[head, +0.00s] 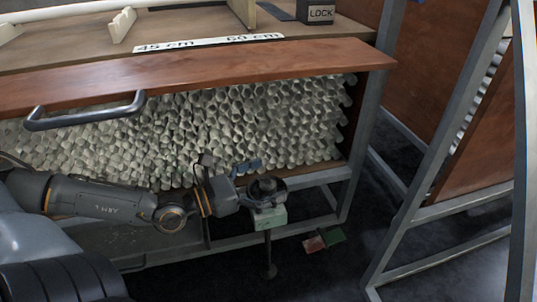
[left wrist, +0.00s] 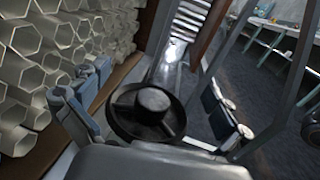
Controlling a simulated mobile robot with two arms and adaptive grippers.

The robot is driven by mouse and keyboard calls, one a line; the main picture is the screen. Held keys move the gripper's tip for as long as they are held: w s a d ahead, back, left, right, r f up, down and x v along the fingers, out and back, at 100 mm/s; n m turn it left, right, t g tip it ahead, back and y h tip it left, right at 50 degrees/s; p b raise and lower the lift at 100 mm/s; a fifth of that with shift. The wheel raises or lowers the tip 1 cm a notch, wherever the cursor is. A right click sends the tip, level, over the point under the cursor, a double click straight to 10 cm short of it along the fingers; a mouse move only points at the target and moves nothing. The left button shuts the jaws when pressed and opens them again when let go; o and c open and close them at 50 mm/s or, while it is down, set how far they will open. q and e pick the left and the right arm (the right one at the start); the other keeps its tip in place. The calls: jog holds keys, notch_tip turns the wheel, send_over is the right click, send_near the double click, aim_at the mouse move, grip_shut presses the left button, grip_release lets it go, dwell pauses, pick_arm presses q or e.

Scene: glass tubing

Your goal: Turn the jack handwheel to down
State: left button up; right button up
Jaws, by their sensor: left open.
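The jack handwheel (head: 264,188) is a dark round wheel with a raised hub, on top of a pale green block (head: 268,218) with a dark post below it. My left gripper (head: 252,178) is at the wheel. In the left wrist view the handwheel (left wrist: 146,112) lies between the two spread blue-grey fingers of my left gripper (left wrist: 155,95). The left finger is close to the rim, and the right finger stands clear of it. The gripper is open. Part of the wheel's near side is hidden by the gripper body. My right gripper is not in view.
A bin of stacked glass tubes (head: 230,130) stands behind the wheel, under a brown wooden panel (head: 200,72) with a dark handle (head: 85,112). A grey metal frame (head: 420,190) rises at the right. Red (head: 314,243) and green (head: 334,234) pieces show low beside the jack.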

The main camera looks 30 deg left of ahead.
aim_at(268, 184)
pick_arm(q)
jog(key=shift+r, duration=3.55)
